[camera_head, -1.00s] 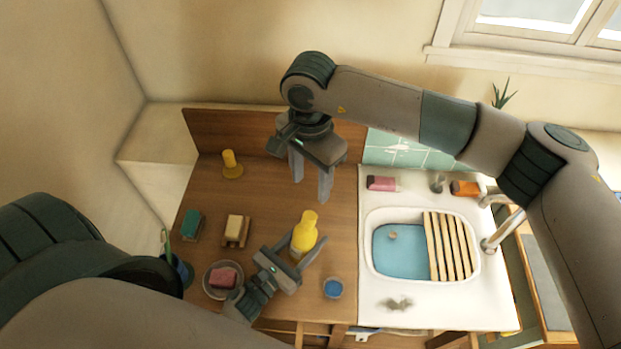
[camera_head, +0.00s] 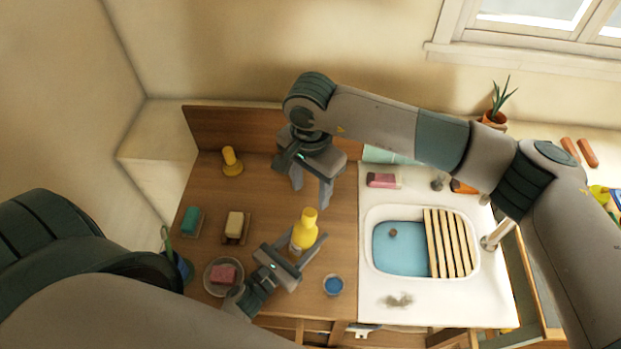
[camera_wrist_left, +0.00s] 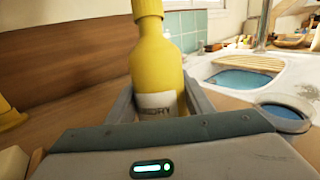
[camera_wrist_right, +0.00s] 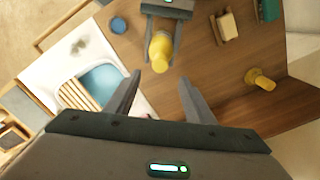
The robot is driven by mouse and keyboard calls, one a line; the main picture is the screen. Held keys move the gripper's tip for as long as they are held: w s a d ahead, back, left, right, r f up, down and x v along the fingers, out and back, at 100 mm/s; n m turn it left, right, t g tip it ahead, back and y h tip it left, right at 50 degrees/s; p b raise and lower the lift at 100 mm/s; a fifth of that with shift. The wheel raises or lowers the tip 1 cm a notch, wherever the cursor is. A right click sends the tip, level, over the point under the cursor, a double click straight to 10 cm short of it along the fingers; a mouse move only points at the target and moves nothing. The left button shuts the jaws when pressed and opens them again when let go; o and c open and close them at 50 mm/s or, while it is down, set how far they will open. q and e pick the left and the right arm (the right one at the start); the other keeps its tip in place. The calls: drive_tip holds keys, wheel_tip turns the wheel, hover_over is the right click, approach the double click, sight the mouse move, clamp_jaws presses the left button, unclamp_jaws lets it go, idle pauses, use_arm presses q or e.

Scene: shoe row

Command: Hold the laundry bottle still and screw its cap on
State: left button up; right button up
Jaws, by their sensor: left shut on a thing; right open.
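The yellow laundry bottle (camera_head: 303,236) stands upright on the wooden counter; its pale label shows in the left wrist view (camera_wrist_left: 158,102). My left gripper (camera_head: 308,240) is shut around its lower body, a finger on each side. A wider yellow cap-like piece (camera_wrist_left: 147,8) sits at the bottle's top, cut off by that view's upper edge. It also shows in the head view (camera_head: 309,214); how tightly it sits I cannot tell. My right gripper (camera_head: 311,197) is open and empty, higher up and beyond the bottle. In the right wrist view the bottle (camera_wrist_right: 160,52) lies ahead between its fingers.
A sink (camera_head: 400,250) with a slatted wooden rack is at the right. A blue cup (camera_head: 333,285) stands close to the left gripper. Soap bars, a pink-soap bowl (camera_head: 210,287) and a small yellow object (camera_head: 231,160) are at the left. A wooden back panel edges the counter.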

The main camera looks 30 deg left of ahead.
sight(311, 212)
wheel_tip(311, 212, down, 8)
drive_tip(key=shift+f, duration=0.1)
idle(0.4)
drive_tip(key=c, duration=1.1)
drive_tip(key=shift+c, duration=0.2)
drive_tip(key=shift+m+h, duration=0.4)
drive_tip(key=shift+m, duration=1.2)
drive_tip(key=shift+m+g, duration=0.3)
drive_tip(key=shift+m, duration=0.5)
drive_tip(key=shift+w+m+h, duration=0.1)
drive_tip(key=shift+m+h, duration=0.3)
drive_tip(key=shift+m, duration=0.5)
